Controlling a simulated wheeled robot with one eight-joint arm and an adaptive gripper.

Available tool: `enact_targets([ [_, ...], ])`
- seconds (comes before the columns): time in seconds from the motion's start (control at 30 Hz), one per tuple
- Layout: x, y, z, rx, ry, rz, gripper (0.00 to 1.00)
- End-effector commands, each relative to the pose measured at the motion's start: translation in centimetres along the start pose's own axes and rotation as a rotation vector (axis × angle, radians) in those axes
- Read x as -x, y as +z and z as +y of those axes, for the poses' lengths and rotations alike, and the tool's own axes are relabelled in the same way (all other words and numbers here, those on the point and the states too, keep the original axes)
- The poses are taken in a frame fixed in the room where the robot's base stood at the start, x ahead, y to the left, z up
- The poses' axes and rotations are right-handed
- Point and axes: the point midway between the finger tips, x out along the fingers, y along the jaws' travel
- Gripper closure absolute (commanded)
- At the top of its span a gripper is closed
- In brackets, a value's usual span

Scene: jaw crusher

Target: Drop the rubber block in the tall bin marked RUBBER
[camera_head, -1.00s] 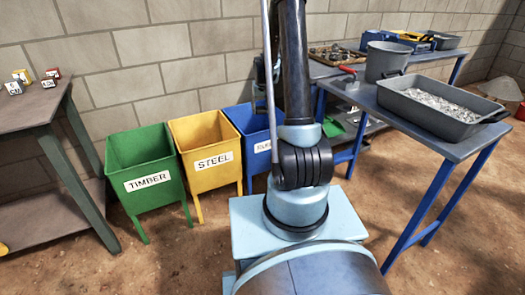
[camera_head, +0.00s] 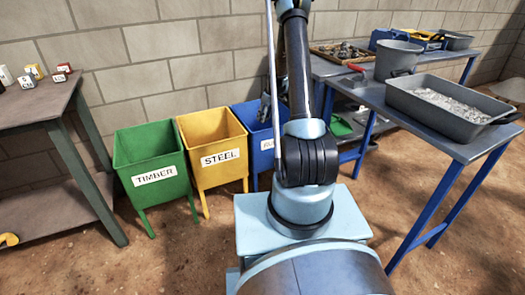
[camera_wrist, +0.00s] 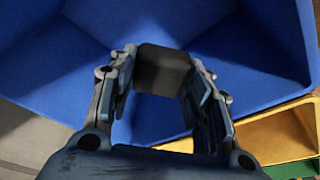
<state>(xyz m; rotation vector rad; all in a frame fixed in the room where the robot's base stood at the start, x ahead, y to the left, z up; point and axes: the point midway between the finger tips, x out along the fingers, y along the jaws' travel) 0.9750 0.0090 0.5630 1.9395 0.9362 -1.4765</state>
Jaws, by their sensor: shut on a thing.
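My gripper (camera_wrist: 164,80) is shut on a black rubber block (camera_wrist: 164,66), held between the two fingertips in the wrist view. Behind and around the block are the blue inner walls of a blue bin (camera_wrist: 245,55), so the gripper is over or inside its mouth. In the head view the blue bin (camera_head: 244,112) stands right of the yellow one, and my arm covers part of it. Its white label is mostly hidden, so I cannot read the word. I cannot tell the gap between block and bin floor.
A green bin marked TIMBER (camera_head: 150,143) and a yellow bin marked STEEL (camera_head: 212,130) stand left of the blue one. A table (camera_head: 40,100) with small blocks is at left. At right, a bench (camera_head: 465,148) holds a grey tray of pieces (camera_head: 446,110) and a pot (camera_head: 397,62).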

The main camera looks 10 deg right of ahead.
Motion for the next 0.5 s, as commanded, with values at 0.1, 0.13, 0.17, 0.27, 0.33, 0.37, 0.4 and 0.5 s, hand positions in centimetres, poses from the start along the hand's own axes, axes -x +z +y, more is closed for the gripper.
enact_targets([
  [0.1,-2.9,-0.4,0.9,0.192,-0.054,0.0,0.81],
  [0.13,-3.6,-0.5,1.0,0.243,-0.069,0.0,0.81],
  [0.17,-4.3,-0.5,1.2,0.292,-0.082,0.0,0.81],
  [0.27,-6.6,-0.7,1.6,0.46,-0.13,0.0,0.81],
  [0.33,-8.2,-0.7,1.8,0.572,-0.161,0.0,0.81],
  [0.37,-8.8,-0.7,1.9,0.617,-0.172,0.0,0.81],
  [0.4,-9.6,-0.7,2.0,0.674,-0.189,0.0,0.81],
  [0.5,-11.2,-0.7,2.1,0.795,-0.222,-0.001,0.81],
])
